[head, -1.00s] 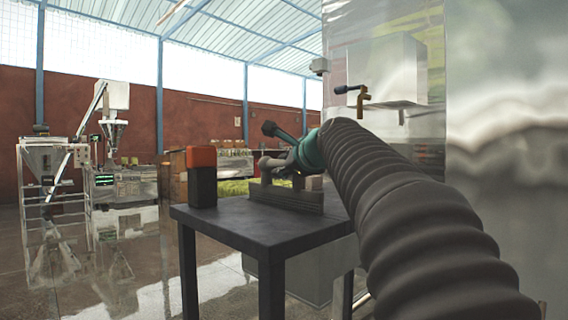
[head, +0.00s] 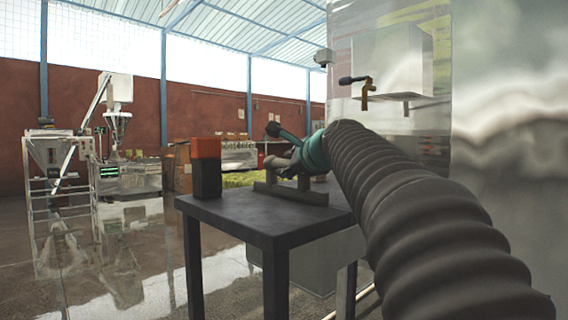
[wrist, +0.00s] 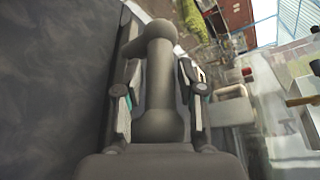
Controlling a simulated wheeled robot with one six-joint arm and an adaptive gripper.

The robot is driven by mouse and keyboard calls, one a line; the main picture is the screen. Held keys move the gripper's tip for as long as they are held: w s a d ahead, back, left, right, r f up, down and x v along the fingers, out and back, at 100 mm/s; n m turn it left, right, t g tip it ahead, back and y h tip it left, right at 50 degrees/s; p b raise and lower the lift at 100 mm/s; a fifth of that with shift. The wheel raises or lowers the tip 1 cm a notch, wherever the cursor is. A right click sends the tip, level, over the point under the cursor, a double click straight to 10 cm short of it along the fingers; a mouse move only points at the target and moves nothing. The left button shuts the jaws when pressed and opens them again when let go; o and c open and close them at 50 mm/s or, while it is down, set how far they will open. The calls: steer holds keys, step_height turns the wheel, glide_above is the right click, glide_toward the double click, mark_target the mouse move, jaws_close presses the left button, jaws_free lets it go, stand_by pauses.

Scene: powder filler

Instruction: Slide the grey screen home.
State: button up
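The grey screen (head: 290,192) stands as a low slab on the dark table. Two posts rise from it and carry a grey bar handle. In the wrist view the handle (wrist: 159,85) runs up the middle, with a rounded bulge at each end. My gripper (wrist: 160,85) has one finger on each side of the handle. The fingers look apart, with a narrow gap on both sides of the thin part. In the head view my gripper (head: 288,158) is at the handle, partly hidden behind my arm. Where the screen's slide ends is hidden.
A black and orange block (head: 206,168) stands on the left of the dark table (head: 240,212). A clear-walled machine with a brass tap (head: 367,92) rises behind my arm. Filling machines (head: 60,165) stand far left across open, shiny floor.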

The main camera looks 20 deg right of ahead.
steer(key=shift+o, duration=0.9)
steer(key=shift+f, duration=0.1)
steer(key=v, duration=1.2)
